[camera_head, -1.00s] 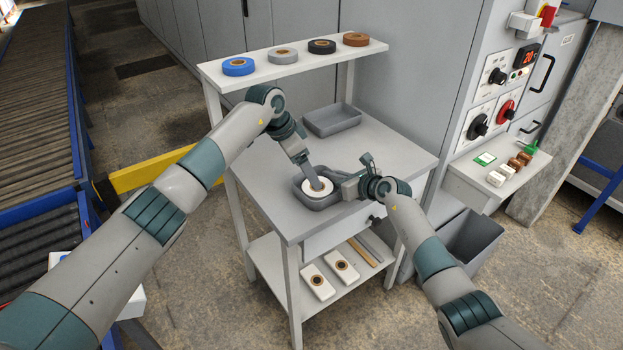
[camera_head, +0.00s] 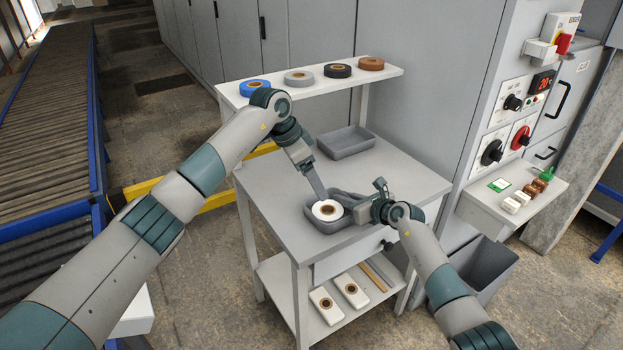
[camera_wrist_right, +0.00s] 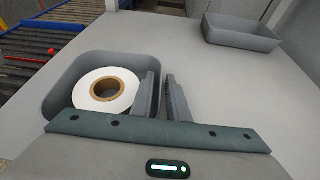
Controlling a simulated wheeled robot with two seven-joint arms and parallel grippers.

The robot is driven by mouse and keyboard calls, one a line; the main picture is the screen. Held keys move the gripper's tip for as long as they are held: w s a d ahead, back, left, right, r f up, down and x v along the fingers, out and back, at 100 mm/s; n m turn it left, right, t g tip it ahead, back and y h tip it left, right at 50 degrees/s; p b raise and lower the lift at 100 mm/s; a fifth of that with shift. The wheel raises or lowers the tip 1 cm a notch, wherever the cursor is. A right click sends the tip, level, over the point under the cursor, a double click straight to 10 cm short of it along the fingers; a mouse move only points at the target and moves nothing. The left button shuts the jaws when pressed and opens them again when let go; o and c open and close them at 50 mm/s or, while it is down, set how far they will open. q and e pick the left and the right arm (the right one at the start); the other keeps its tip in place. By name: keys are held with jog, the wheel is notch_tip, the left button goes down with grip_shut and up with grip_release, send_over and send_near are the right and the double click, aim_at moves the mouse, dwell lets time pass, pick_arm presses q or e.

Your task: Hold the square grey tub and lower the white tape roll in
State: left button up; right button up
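The square grey tub (camera_head: 335,229) stands near the front of the table, and its inside shows in the right wrist view (camera_wrist_right: 62,82). The white tape roll (camera_head: 327,212) with a brown core lies in it, roughly flat, and it also shows in the right wrist view (camera_wrist_right: 104,97). My right gripper (camera_wrist_right: 161,100) is shut on the tub's wall, one finger inside and one outside. My left gripper (camera_head: 322,195) points down from behind the roll and overlaps its far edge in the head view. It is absent from the right wrist view; its finger gap is hidden.
Another grey tub (camera_head: 346,145) stands empty at the table's back. The raised shelf (camera_head: 314,88) holds blue, grey, black and brown rolls. The lower shelf (camera_head: 283,283) has boxes with rolls. A control panel (camera_head: 505,115) and side shelf stand at the right. The left tabletop is clear.

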jog(key=shift+o, duration=0.4)
jog(key=shift+s+d+r, duration=0.25)
jog(key=shift+s+d, duration=0.2)
jog(key=shift+d, duration=0.05)
jog(key=v, duration=1)
jog(key=shift+s+d, duration=0.1)
jog(key=shift+s, duration=0.2)
jog(key=shift+r, duration=0.1)
